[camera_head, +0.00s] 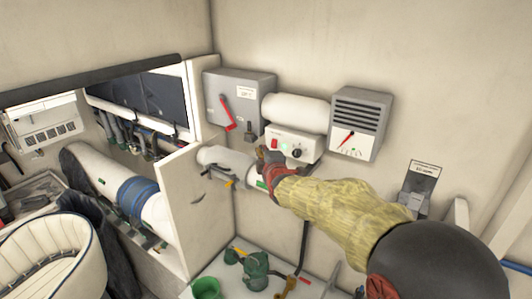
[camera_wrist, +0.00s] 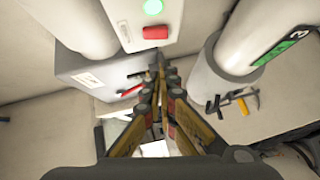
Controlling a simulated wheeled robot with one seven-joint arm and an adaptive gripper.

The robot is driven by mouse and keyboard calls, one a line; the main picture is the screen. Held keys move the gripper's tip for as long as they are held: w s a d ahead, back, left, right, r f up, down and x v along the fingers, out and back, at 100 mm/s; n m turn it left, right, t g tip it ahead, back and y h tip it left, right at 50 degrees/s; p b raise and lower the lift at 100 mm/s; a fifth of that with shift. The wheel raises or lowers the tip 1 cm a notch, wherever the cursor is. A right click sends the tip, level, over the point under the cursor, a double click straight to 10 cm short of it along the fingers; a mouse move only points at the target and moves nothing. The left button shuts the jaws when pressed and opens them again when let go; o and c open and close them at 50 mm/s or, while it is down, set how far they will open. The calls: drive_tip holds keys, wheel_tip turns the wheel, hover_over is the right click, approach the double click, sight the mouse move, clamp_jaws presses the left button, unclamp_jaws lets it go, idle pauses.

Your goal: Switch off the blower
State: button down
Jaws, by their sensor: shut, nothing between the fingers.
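A white control box (camera_head: 306,141), likely the blower's, is on the wall under a white cylinder (camera_head: 295,109). Its front has a red rocker switch (camera_head: 274,143), a lit green lamp (camera_head: 284,146) and a black knob (camera_head: 297,153). My gripper (camera_head: 263,152) is shut and empty, close below and in front of the box's left end. In the wrist view the red switch (camera_wrist: 155,32) and green lamp (camera_wrist: 152,8) show just beyond my fingertips (camera_wrist: 160,65). A gap seems to remain between the fingertips and the switch. I cannot tell which way the switch is tilted.
A grey box with a red lever (camera_head: 225,113) is at the left, and a vented meter box (camera_head: 360,122) at the right. A grey-white pipe (camera_head: 225,158) runs beside my gripper. A green cup (camera_head: 206,288) and a green pump-like part (camera_head: 257,271) are below.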

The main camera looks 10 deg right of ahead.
sight(274, 144)
drive_tip(key=w+d, duration=0.1)
drive_tip(key=w+d+f+p, duration=0.1)
drive_tip(key=shift+w+d, duration=0.25)
drive_tip(key=shift+d, duration=0.1)
drive_tip(key=shift+b, duration=0.35)
drive_tip(key=b, duration=0.4)
drive_tip(key=shift+w+d+f+n+t, duration=0.2)
drive_tip(key=shift+f+n+t, duration=0.1)
drive_tip(key=shift+f, duration=0.1)
drive_tip(key=shift+b, duration=0.7)
drive_tip(key=shift+r, duration=0.25)
